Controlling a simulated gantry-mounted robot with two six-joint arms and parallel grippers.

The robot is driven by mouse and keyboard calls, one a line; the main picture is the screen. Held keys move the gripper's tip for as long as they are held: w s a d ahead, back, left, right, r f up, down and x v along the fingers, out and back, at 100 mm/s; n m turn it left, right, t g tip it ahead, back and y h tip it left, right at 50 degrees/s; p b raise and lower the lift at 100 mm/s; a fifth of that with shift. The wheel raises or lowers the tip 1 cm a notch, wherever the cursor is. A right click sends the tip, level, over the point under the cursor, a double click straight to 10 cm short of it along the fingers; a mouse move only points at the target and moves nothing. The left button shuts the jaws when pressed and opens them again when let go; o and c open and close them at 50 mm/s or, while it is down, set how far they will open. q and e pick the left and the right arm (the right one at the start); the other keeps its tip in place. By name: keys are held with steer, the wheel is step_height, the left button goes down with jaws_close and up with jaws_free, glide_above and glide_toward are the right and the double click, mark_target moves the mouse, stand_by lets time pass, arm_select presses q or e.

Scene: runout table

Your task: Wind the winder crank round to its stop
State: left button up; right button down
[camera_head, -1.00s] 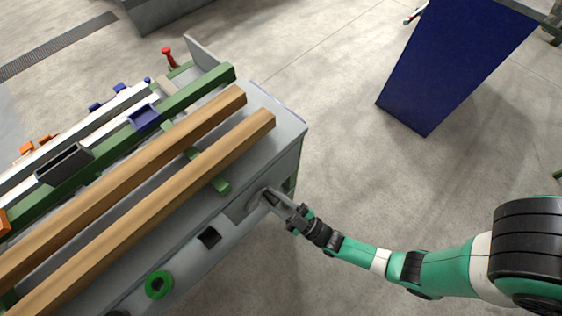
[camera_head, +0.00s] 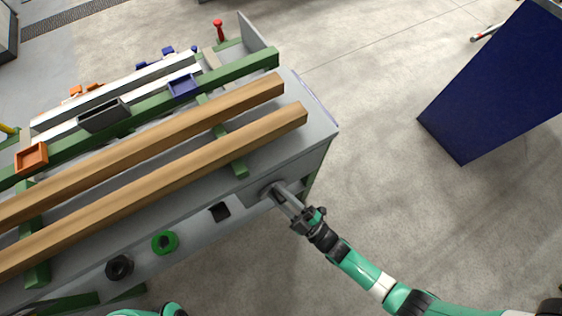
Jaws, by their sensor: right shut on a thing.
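The winder crank (camera_head: 287,197) is a grey arm on the side face of the runout table (camera_head: 228,189), close to its right corner. It slants down and to the right from its hub. My right gripper (camera_head: 305,214) is shut at the crank's outer end, on its handle, and the jaws largely hide the grip. The crank's stop cannot be made out. My left gripper is out of view; only a piece of green arm shows at the bottom edge.
Two long wooden beams (camera_head: 160,187) lie along the table. A green ring (camera_head: 165,243) and a black knob (camera_head: 119,267) sit on the same side face. A grey bin (camera_head: 104,115) and small trays stand behind. A dark blue block (camera_head: 490,85) stands right, with clear floor between.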

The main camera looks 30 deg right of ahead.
steer(key=c, duration=0.6)
jaws_free()
steer(key=shift+f, duration=0.1)
steer(key=v, duration=1.1)
steer(key=shift+s, duration=0.35)
